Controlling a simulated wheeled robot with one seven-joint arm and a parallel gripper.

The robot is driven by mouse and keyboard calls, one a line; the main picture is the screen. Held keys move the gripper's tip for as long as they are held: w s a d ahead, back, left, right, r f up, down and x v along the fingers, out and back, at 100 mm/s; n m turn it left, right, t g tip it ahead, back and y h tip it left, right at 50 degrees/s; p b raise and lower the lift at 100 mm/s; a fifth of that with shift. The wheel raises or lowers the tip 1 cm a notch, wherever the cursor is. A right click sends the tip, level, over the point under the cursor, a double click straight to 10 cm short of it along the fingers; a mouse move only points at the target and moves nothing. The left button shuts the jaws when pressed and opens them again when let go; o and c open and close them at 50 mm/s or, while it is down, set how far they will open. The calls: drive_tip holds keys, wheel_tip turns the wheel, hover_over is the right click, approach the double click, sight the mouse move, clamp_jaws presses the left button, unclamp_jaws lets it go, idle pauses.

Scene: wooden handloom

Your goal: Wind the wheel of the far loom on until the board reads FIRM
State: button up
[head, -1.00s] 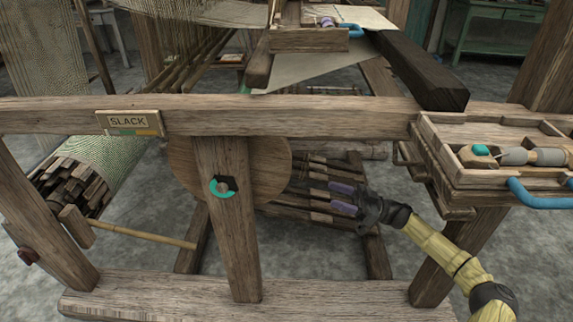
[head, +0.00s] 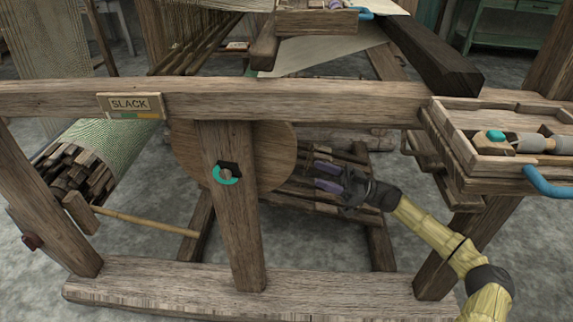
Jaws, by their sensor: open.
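The board (head: 130,104) on the loom's front beam reads SLACK, with a coloured strip under the word. The round wooden wheel (head: 273,158) stands behind the upright post, which hides part of it. The fingers look apart from the wheel, though the gap in depth is hard to judge.
The front beam (head: 300,105) runs across above my arm, and the post (head: 236,235) stands left of my gripper. Wooden treadles (head: 295,195) lie behind and below my fingers. A tray (head: 480,170) with a shuttle is at right. A cloth roll (head: 110,140) is at left.

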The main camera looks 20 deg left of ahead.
sight(287, 160)
drive_tip(key=b+x, duration=0.3)
drive_tip(key=x, duration=0.8)
drive_tip(key=shift+c, duration=0.2)
clamp_jaws()
drive_tip(key=shift+w, duration=0.15)
